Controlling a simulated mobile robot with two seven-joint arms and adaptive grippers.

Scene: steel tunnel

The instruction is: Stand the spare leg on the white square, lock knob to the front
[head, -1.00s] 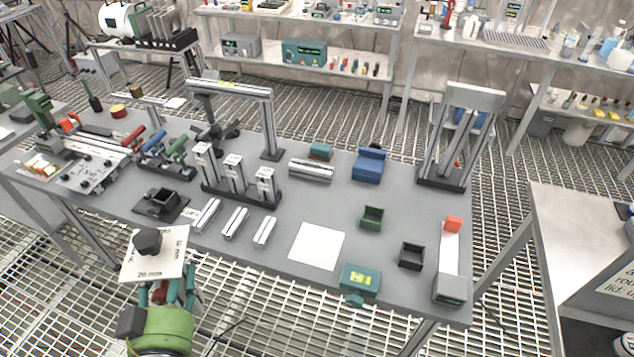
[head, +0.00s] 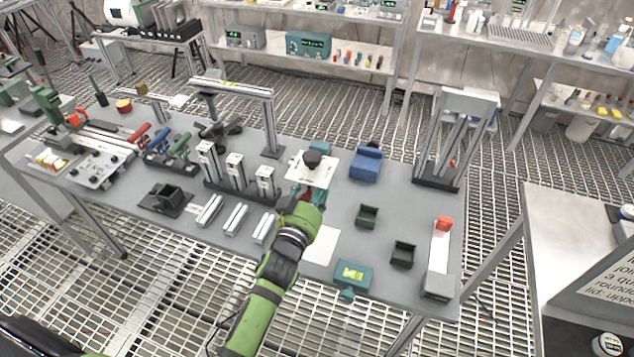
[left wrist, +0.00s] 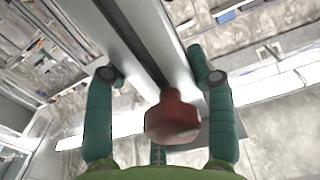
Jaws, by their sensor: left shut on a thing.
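My left gripper (head: 306,197) is shut on the spare leg and reaches over the middle of the table. In the left wrist view the metal profile (left wrist: 128,38) lies between my teal fingers (left wrist: 153,80), with a red lock knob (left wrist: 172,120) on the side facing my wrist. The white square (head: 322,246) lies flat on the table, partly covered by my arm. The leg's lower end is hidden, so contact with the table cannot be told. My right gripper is out of view.
A teal box with a yellow-green window (head: 353,275), a black bin (head: 403,254) and a green bin (head: 367,215) stand right of the square. Short metal bars (head: 236,220) lie left of it. A rack of upright profiles (head: 236,177) and a blue block (head: 366,164) stand farther back.

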